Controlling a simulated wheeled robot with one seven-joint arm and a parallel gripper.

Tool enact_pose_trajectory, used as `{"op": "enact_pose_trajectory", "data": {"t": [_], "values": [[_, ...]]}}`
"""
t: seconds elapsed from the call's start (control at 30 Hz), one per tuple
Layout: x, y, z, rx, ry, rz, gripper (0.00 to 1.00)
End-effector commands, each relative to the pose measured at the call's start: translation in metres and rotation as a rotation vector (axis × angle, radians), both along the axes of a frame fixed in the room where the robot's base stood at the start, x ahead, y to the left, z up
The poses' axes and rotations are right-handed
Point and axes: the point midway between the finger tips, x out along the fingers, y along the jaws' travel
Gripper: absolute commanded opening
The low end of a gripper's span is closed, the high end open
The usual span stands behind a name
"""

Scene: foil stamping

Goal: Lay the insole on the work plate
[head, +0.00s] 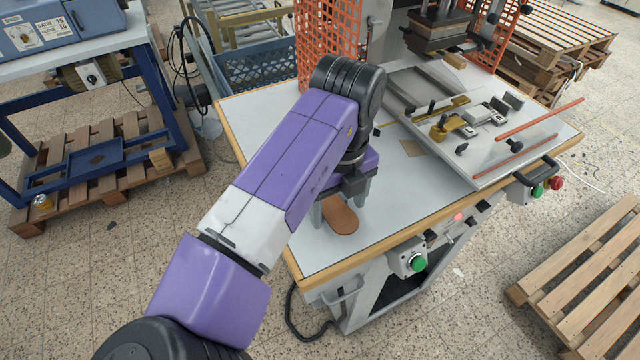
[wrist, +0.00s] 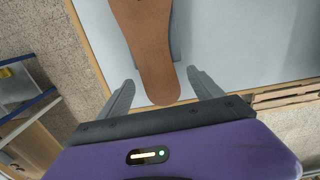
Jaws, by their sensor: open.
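A brown insole (head: 341,214) lies flat on the white table top (head: 270,130), partly hidden by my gripper in the head view. My gripper (head: 337,203) is low over it, pointing down. In the wrist view my gripper (wrist: 160,80) is open, with one finger on each side of the insole (wrist: 155,60) near its narrower end. Gaps show between the fingers and the insole's edges. A grey metal plate (head: 482,165) carrying brass and black fixtures, which looks like the work plate, is on the right part of the table.
A stamping press head (head: 437,28) stands behind the plate, beside orange mesh guards (head: 327,40). Red rods (head: 525,153) run along the plate's right side. A small tan square (head: 412,147) lies between insole and plate. The table's front edge has a green button (head: 418,263).

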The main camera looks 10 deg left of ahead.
Motion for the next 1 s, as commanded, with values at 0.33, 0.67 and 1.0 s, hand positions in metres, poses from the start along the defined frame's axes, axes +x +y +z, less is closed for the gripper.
{"op": "enact_pose_trajectory", "data": {"t": [0.33,0.67,1.0], "values": [[0.0,0.0,-0.0002,0.0,0.0,0.0,0.59],[0.0,0.0,-0.0002,0.0,0.0,0.0,0.0],[0.0001,0.0001,0.0005,0.0,0.0,0.0,0.0]]}}
